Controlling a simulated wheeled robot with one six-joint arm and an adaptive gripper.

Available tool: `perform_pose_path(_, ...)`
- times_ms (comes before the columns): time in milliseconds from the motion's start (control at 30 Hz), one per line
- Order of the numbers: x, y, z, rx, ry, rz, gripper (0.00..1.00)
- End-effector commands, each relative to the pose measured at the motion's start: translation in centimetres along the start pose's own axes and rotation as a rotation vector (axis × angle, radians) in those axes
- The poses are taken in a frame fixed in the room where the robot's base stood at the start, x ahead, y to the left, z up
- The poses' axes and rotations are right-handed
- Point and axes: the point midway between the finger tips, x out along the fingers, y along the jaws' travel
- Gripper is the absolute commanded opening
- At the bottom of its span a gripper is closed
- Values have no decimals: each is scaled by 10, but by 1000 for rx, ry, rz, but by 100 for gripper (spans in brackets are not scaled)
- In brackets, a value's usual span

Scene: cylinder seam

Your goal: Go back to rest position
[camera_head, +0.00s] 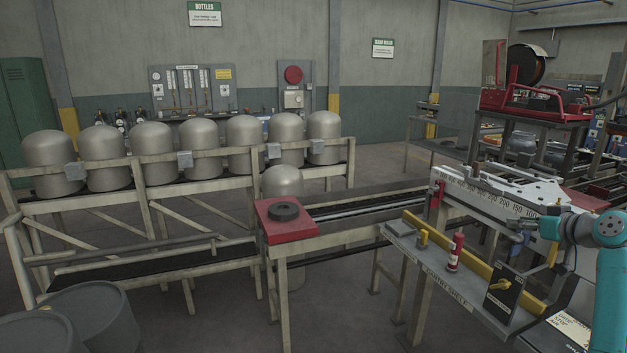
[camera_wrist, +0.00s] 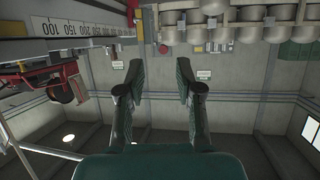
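My gripper (camera_wrist: 160,76) shows in the wrist view with its two dark green fingers spread apart and nothing between them. In the head view my gripper (camera_head: 521,225) is small and dark at the right, in front of the white ruled bar (camera_head: 485,197) of the machine. My teal arm rises along the right edge. The wrist view is upside down, with the ceiling at the bottom. In it the ruled bar (camera_wrist: 75,29) is at the upper left. I cannot tell whether the gripper touches the bar.
A shelf (camera_head: 432,262) with a red bottle (camera_head: 455,252) and a yellow rail (camera_head: 470,262) stands below and left of my gripper. Several grey cylinders (camera_head: 201,141) line a rack at the left. Drums (camera_head: 92,312) stand lower left.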

Motion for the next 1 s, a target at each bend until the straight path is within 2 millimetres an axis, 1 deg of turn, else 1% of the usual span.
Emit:
perform_pose_path(33,5,-4,10,7,-2,1,35)
perform_pose_path(167,14,-12,33,24,-1,12,35)
perform_pose_path(267,23,-20,55,41,0,22,35)
perform_pose_path(367,33,-32,84,60,-1,34,35)
perform_pose_path(467,43,-48,122,85,-1,51,35)
perform_pose_path(500,47,-56,138,95,-2,59,35)
perform_pose_path(667,55,-89,204,131,-1,92,35)
perform_pose_path(700,55,-98,220,138,1,101,35)
perform_pose_path(833,52,-127,271,160,-1,127,35)
perform_pose_path(1000,38,-166,332,180,1,159,35)
